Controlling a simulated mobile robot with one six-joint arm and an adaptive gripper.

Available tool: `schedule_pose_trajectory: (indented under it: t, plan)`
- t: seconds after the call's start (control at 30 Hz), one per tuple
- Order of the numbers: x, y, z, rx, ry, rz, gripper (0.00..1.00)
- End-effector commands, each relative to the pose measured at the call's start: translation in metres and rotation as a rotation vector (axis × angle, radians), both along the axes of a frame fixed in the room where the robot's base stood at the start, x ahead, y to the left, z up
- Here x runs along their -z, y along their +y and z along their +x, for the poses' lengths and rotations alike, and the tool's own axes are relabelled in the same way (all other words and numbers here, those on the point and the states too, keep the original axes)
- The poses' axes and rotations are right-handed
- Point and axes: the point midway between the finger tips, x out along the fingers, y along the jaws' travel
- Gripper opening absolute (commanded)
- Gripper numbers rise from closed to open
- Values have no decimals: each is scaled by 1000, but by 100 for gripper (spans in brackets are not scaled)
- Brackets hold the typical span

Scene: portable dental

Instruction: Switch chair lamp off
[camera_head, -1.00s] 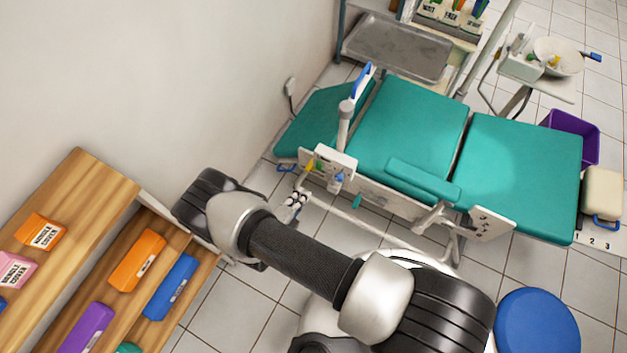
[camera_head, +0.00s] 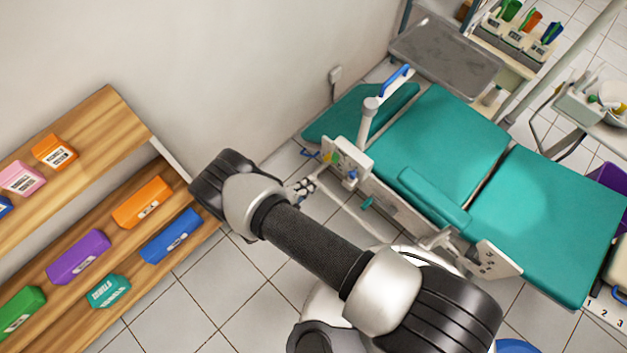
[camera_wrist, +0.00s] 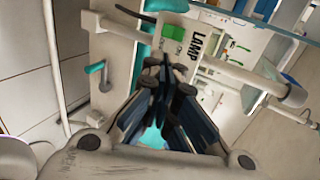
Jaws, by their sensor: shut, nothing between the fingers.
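The teal dental chair (camera_head: 437,135) fills the right middle of the head view. A white control panel (camera_head: 347,158) is mounted on its near side. In the wrist view this panel (camera_wrist: 211,42) carries the word LAMP beside a green and white switch (camera_wrist: 173,39) with small lettering, too small to read surely. My gripper (camera_wrist: 166,72) is shut and empty, its fingertips just below the switch in the picture; I cannot tell if they touch it. In the head view my gripper (camera_head: 304,189) shows small, close beside the panel, partly behind my arm.
A post with a blue handle (camera_head: 396,80) rises beside the panel. A wooden shelf (camera_head: 113,112) with coloured boxes stands at the left. A grey tray (camera_head: 445,55) is behind the chair. Tiled floor (camera_head: 240,300) lies open between shelf and chair.

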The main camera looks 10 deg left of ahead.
Motion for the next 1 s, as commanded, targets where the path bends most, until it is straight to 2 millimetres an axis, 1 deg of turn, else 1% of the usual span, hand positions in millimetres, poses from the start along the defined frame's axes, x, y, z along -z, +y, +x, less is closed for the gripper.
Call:
schedule_pose_trajectory:
  t: [0.03,0.2,0.4,0.5,0.7,1.0]
  plan:
    - [6,-8,7,6,1,-1,0]
    - [22,-29,34,6,0,0,0]
    - [38,-51,62,5,0,0,0]
    - [43,-59,72,4,0,0,0]
    - [48,-66,82,1,0,0,0]
    - [48,-66,84,0,1,-1,0]
